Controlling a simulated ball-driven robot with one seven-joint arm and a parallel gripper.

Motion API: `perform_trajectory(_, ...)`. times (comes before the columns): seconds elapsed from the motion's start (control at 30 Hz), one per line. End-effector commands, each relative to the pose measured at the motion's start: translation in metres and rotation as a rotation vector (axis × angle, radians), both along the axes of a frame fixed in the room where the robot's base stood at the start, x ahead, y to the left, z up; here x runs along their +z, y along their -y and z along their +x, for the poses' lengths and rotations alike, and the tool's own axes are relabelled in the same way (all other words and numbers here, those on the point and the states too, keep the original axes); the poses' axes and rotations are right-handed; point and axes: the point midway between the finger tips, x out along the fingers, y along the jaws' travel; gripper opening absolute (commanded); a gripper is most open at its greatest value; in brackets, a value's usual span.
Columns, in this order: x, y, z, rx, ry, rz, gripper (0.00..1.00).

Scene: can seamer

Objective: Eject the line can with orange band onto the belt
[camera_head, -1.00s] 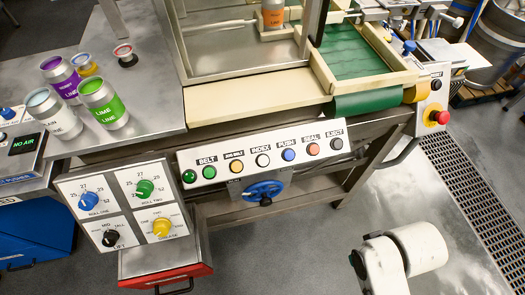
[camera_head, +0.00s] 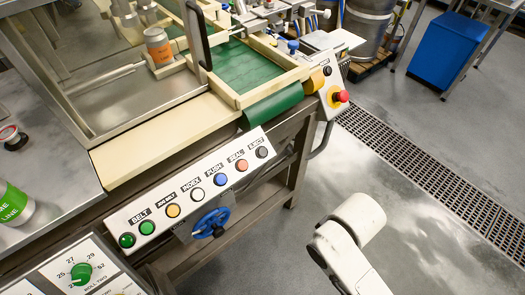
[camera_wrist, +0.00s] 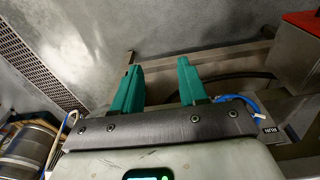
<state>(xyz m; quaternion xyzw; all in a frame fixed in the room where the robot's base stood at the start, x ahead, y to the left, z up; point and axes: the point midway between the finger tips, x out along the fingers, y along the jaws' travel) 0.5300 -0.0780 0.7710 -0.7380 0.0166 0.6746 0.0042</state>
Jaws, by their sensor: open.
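The line can with the orange band (camera_head: 158,46) stands upright behind the guard frame at the upper left of the head view, beside a pale guide. The green belt (camera_head: 249,66) lies to its right between cream rails. The black EJECT button (camera_head: 262,152) is at the right end of the button panel (camera_head: 150,210). In the wrist view my gripper (camera_wrist: 160,75) shows two green fingers, apart, with nothing between them. They point toward the floor and the metal frame. The fingers do not show in the head view, so their distance from the button cannot be told.
The panel also has SEAL (camera_head: 241,165), PUSH (camera_head: 219,180) and other buttons, with a blue handwheel (camera_head: 211,222) below. A red emergency stop (camera_head: 341,97) is at the machine's right corner. A floor drain (camera_head: 430,180) crosses open floor. A blue bin (camera_head: 453,50) stands at the back.

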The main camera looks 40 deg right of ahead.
Motion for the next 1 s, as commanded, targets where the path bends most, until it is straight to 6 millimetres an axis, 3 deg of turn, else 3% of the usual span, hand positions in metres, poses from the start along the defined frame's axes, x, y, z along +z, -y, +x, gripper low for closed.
perform_trajectory(0.33,0.0000,0.0000,0.0000,0.000,0.000,0.000,0.43)
perform_trajectory(0.77,0.0000,0.0000,0.0000,0.000,0.000,0.000,0.01)
perform_trajectory(1.0,0.0000,0.0000,0.0000,0.000,0.000,0.000,0.00)
